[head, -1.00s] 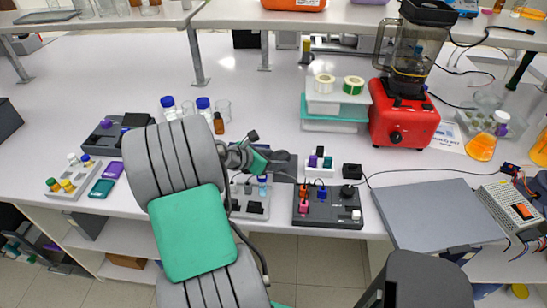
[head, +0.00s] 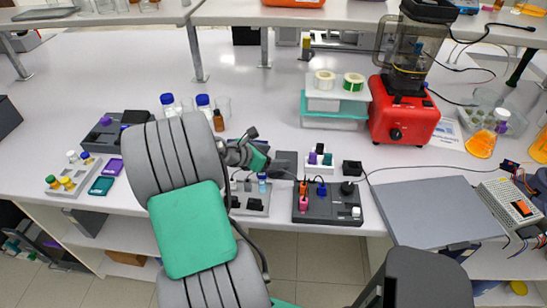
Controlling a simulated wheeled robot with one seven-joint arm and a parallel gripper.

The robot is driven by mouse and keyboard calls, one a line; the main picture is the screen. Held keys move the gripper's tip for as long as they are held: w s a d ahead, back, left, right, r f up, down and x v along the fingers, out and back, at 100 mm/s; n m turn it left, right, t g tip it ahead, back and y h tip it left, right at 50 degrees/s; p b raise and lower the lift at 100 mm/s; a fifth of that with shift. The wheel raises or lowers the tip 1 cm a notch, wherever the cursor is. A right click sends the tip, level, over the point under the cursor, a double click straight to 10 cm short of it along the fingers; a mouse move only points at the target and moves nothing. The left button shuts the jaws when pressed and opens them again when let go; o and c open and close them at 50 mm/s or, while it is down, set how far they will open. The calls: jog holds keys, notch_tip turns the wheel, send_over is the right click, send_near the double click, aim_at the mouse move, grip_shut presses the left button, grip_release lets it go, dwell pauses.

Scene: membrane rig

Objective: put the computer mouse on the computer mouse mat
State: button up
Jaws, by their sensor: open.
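A flat dark grey square pad (head: 286,163), which looks like the mouse mat, lies on the bench just right of my gripper. I cannot pick out the computer mouse with certainty; it may be hidden behind my arm or gripper. A small black object (head: 352,168) stands on the bench further right, too small to identify. My gripper (head: 262,160) is open, over the bench at the left edge of the pad. My own arm covers much of the area to its left, and the gripper's fingers are small and hard to make out.
Below the pad is a grey tray (head: 250,198); a dark tray (head: 340,207) with small coloured parts is at its right. A white rack (head: 320,163), stacked boxes (head: 335,105) and a red blender (head: 405,122) stand beyond. A large grey plate (head: 425,205) lies at right.

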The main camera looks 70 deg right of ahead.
jog(key=v, duration=1.2)
jog(key=w+a+m+t+y, duration=0.5)
jog(key=w+a+m+t, duration=0.25)
jog(key=w+a, duration=1.15)
jog(key=s+a+r+m+t+y, duration=0.1)
jog(key=s+a+m+y, duration=0.1)
jog(key=a, duration=0.9)
jog(key=s+a+m+t+y, duration=0.1)
jog(key=s+a+m+y, duration=0.1)
jog(key=a, duration=0.9)
jog(key=shift+r+y, duration=0.3)
jog(key=shift+r, duration=0.05)
jog(key=shift+c, duration=0.3)
